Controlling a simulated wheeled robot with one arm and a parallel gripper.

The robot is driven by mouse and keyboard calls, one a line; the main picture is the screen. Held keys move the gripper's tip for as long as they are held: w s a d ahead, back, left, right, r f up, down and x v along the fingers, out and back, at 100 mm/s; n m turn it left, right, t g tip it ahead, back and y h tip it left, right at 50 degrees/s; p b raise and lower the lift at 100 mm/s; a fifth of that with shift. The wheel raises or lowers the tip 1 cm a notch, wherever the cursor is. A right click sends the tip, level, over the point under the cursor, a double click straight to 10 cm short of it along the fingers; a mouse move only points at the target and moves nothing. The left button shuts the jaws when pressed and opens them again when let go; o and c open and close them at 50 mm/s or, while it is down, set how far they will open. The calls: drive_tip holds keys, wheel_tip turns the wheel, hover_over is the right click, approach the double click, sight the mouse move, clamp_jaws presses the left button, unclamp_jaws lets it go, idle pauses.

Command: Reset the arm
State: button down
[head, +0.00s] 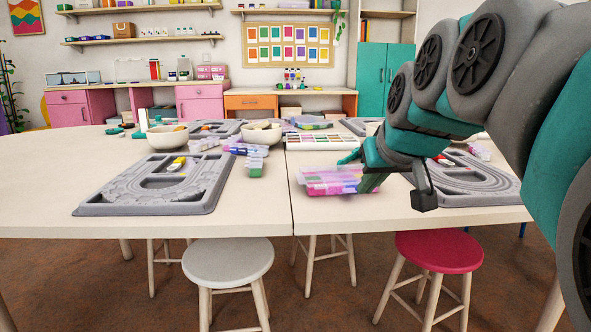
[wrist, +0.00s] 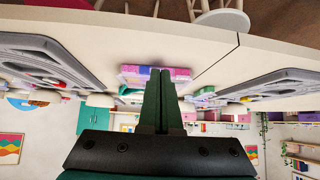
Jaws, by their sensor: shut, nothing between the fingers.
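My gripper (head: 367,183) is at the end of my grey and teal arm, which reaches in from the right in the head view. It is in front of or over a clear box with pink and purple contents (head: 325,183) near the table's front edge; I cannot tell whether they touch. In the wrist view, which is upside down, the two green fingers (wrist: 160,73) are together with nothing between them. The pink and purple box (wrist: 180,74) shows just beyond the fingertips, partly hidden by them.
A grey bead board (head: 203,205) lies left on the white table (head: 262,218), and another (head: 490,191) lies right, partly behind my arm. Two bowls (head: 166,139) (head: 261,135) and a paint-like palette (head: 321,142) stand further back. A white stool (head: 228,262) and a red stool (head: 440,251) stand in front.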

drive_tip(key=s+f+g+p, duration=0.3)
drive_tip(key=s+f+g, duration=0.2)
drive_tip(key=s+f, duration=0.6)
drive_tip(key=s+f+g+p, duration=0.4)
drive_tip(key=s+f, duration=0.8)
drive_tip(key=s, duration=0.6)
drive_tip(key=shift+s+a+f+m+g+h+p, duration=0.15)
drive_tip(key=shift+a+m+g+h+p, duration=0.25)
drive_tip(key=shift+g, duration=0.4)
drive_tip(key=c, duration=1.6)
unclamp_jaws()
